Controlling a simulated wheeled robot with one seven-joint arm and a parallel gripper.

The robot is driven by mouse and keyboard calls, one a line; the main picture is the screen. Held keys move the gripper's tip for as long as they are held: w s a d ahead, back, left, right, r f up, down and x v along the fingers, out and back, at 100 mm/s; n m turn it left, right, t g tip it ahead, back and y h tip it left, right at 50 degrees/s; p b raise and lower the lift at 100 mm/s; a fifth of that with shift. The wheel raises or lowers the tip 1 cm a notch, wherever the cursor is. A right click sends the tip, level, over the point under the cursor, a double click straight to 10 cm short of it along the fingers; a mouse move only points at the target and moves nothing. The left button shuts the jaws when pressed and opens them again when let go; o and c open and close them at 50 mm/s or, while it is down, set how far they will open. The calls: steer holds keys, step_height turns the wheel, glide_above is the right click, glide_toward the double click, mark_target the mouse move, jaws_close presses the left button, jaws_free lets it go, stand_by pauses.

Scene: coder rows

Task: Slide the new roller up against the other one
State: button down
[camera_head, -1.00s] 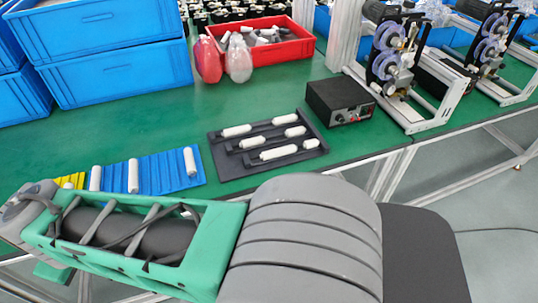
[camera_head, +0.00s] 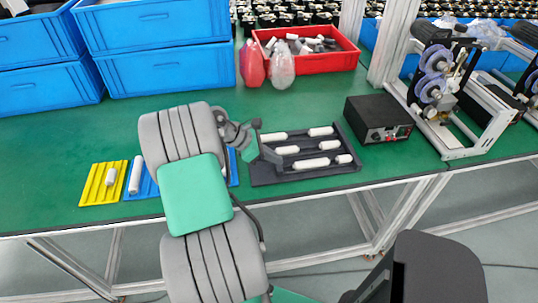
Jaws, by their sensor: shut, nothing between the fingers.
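A dark tray (camera_head: 262,176) on the green table holds several white rollers lying in three rows. The back row has a left roller (camera_head: 273,137) and a right roller (camera_head: 321,131) with a gap between them. A middle-row roller (camera_head: 287,150) lies just right of my gripper. The front row has a longer-looking roller (camera_head: 310,163) and a short one (camera_head: 344,158) close to its right end. My gripper (camera_head: 270,156) is shut and empty at the tray's left side, pointing at the rows. Whether it touches a roller, I cannot tell.
A blue ribbed mat (camera_head: 150,190) with a white roller (camera_head: 134,175) is partly hidden behind my arm. A yellow ribbed mat (camera_head: 92,186) lies left of it. A black control box (camera_head: 375,118) stands right of the tray. A red bin (camera_head: 345,62) and blue crates (camera_head: 150,80) stand behind.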

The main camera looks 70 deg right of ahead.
mark_target(297, 164)
steer(key=shift+x, duration=2.3)
steer(key=shift+d, duration=0.1)
steer(key=shift+s+d+r+p, duration=0.1)
steer(key=shift+s+r+p, duration=0.1)
steer(key=shift+s+p, duration=0.25)
steer(key=shift+s+d+p, duration=0.55)
steer(key=shift+s+p, duration=0.2)
steer(key=shift+p, duration=0.05)
steer(key=shift+f, duration=0.2)
steer(key=shift+r, duration=0.1)
